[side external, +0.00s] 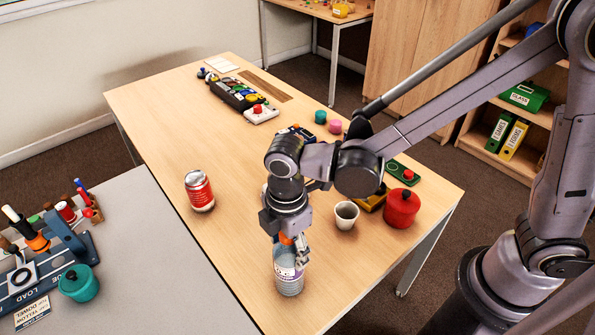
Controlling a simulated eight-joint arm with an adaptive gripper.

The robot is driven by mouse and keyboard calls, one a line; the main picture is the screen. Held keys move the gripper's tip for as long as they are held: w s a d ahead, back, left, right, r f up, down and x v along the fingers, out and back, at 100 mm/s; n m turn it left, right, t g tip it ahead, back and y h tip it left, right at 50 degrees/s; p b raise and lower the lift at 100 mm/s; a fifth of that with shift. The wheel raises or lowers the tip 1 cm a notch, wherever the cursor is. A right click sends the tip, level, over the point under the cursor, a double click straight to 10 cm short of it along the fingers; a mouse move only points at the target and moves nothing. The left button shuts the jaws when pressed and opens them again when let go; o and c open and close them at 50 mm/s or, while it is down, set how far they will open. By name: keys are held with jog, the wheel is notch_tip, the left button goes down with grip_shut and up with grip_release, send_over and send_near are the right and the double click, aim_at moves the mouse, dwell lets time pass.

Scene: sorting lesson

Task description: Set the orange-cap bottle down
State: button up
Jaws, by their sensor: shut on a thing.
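The orange-cap bottle (289,278) is clear, with a pale label, and stands upright near the front edge of the wooden table (235,245). My gripper (292,243) points down over it and is shut on its top. A bit of orange shows between the fingers; the rest of the cap is hidden. I cannot tell whether the bottle's base touches the table.
A red and silver can (199,191) stands to the left. A grey table (165,270) with a teal pot (78,284) adjoins at left. The wooden table's middle is clear.

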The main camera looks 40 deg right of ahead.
jog(key=o, duration=1.4)
jog(key=shift+f, duration=0.1)
notch_tip(320, 180, up, 13)
jog(key=shift+r, duration=0.1)
jog(key=s+d+m+t, duration=0.1)
jog(key=d+m+t, duration=0.6)
jog(key=d+m, duration=1.1)
jog(key=shift+s+d+f, duration=0.35)
jog(key=shift+d+f, duration=0.1)
jog(key=shift+d, duration=2.35)
